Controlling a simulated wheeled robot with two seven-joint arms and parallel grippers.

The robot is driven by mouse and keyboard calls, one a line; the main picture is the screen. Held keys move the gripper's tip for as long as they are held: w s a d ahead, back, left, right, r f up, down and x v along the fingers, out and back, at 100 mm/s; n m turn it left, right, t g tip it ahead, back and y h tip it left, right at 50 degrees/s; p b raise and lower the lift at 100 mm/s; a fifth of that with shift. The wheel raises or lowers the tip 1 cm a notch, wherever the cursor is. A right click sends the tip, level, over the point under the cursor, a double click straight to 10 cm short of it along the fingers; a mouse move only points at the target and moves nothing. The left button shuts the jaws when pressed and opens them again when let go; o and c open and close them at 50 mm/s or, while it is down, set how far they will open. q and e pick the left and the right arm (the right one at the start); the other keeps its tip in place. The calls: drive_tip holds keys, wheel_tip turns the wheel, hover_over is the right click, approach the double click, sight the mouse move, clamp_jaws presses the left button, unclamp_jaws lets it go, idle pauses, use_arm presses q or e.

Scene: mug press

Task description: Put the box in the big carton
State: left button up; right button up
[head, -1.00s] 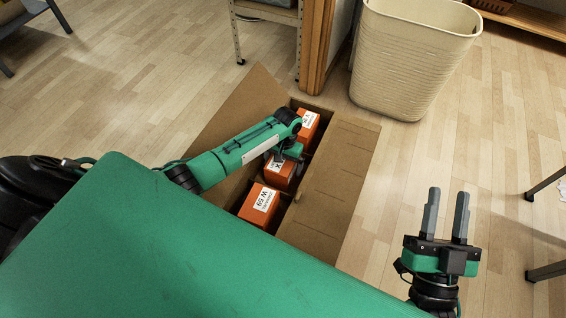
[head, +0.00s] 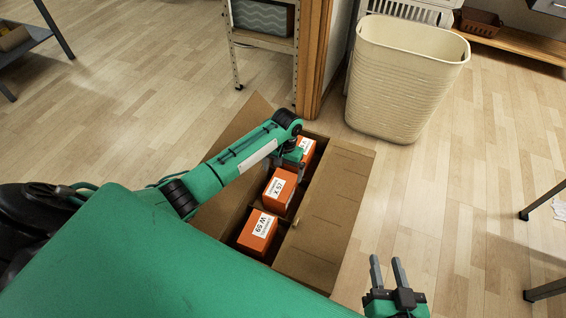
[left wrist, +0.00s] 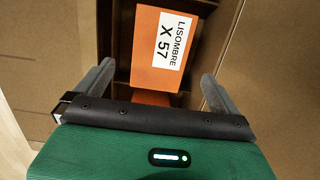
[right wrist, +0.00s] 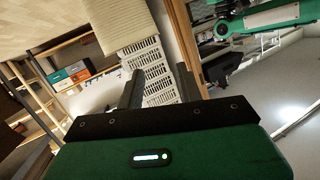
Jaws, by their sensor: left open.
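The big carton (head: 325,208) stands open on the floor with its flaps spread. Inside are orange boxes in a row: one labelled W 59 (head: 257,234) at the near end, one labelled X 57 (head: 279,190) in the middle, and another (head: 307,148) at the far end, partly hidden by my left arm. My left gripper (head: 292,166) is over the carton, just beyond the X 57 box. In the left wrist view its fingers (left wrist: 158,88) are spread and empty, with the X 57 box (left wrist: 167,75) beyond them. My right gripper (head: 389,268) is open and empty, right of the carton.
A tall cream bin (head: 405,85) stands behind the carton, beside a wooden post (head: 313,60). A metal shelf with a grey patterned bin (head: 263,17) is at the back. Dark table legs (head: 545,290) stand at right. The floor around the carton is mostly clear.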

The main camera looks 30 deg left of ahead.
use_arm(q)
drive_tip(key=shift+w+r, duration=0.1)
drive_tip(key=shift+r, duration=0.85)
drive_tip(key=s+d+f+m+t+h, duration=0.1)
drive_tip(key=s+d, duration=0.2)
drive_tip(key=d, duration=0.1)
drive_tip(key=s+d+f+m+t+h, duration=0.1)
drive_tip(key=s+d+t, duration=0.1)
drive_tip(key=d, duration=0.3)
drive_tip(key=s+d+f+m+t+h, duration=0.1)
drive_tip(key=s+d+t, duration=0.1)
drive_tip(key=s+d, duration=0.1)
drive_tip(key=shift+s+d, duration=0.4)
drive_tip(key=shift+d, duration=0.25)
drive_tip(key=s+d+r+t, duration=0.1)
drive_tip(key=s+d, duration=0.1)
drive_tip(key=s+d+r+t+h, duration=0.1)
drive_tip(key=shift+s+d+r+m, duration=0.15)
drive_tip(key=shift+s+d+m, duration=0.15)
drive_tip(key=shift+s+d, duration=0.1)
drive_tip(key=s+d+r+t+h, duration=0.1)
drive_tip(key=s+r+t+h, duration=0.1)
drive_tip(key=s+r+t, duration=0.5)
drive_tip(key=s+r, duration=0.4)
drive_tip(key=r, duration=0.4)
drive_tip(key=shift+s+d+t, duration=0.3)
drive_tip(key=shift+s, duration=0.05)
